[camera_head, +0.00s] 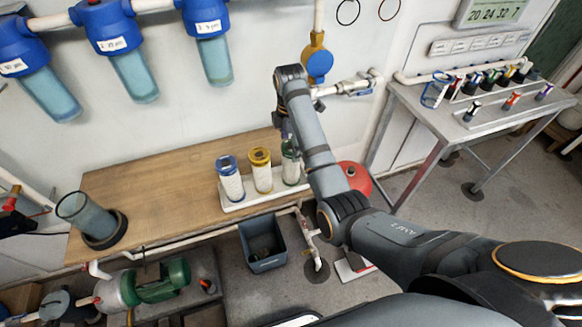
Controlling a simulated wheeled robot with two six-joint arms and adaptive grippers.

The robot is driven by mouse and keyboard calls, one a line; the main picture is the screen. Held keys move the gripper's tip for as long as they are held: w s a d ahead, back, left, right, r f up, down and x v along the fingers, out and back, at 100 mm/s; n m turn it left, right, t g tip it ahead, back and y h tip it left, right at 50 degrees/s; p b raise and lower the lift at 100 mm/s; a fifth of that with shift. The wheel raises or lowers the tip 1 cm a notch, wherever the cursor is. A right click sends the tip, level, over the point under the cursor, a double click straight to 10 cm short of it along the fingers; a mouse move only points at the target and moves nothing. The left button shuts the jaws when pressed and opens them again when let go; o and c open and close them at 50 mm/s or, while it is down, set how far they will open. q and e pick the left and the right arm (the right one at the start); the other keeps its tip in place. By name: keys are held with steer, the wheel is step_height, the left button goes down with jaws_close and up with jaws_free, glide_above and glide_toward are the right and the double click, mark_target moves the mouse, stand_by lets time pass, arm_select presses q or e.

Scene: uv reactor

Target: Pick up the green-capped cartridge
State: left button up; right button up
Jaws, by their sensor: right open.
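The green-capped cartridge (291,170) stands upright at the right end of a white tray (236,204) on the wooden bench. Its top is partly hidden by my right gripper (288,138). My right arm comes in from the lower right and bends down, so the gripper is right at the cartridge's top. The jaws are open; I cannot tell whether they touch the cap. A yellow-capped cartridge (261,174) and a blue-capped cartridge (230,184) stand to its left in the same tray. My left gripper is out of view.
The wooden bench (160,190) is clear left of the tray, up to a clear cylinder (85,215) in a dark ring. Blue filter housings (122,55) hang on the wall. A grey bin (262,250) stands below. A metal table (430,115) with small bottles is at right.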

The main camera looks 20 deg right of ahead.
mark_target(291, 164)
step_height(291, 164, down, 4)
steer(key=shift+d+f+b, duration=0.1)
steer(key=shift+f+b, duration=0.1)
steer(key=shift+b, duration=0.55)
steer(key=shift+w+f, duration=0.1)
steer(key=shift+f, duration=0.15)
steer(key=shift+r, duration=0.15)
steer(key=shift+c, duration=1.4)
steer(key=c, duration=1)
steer(key=shift+c, duration=0.2)
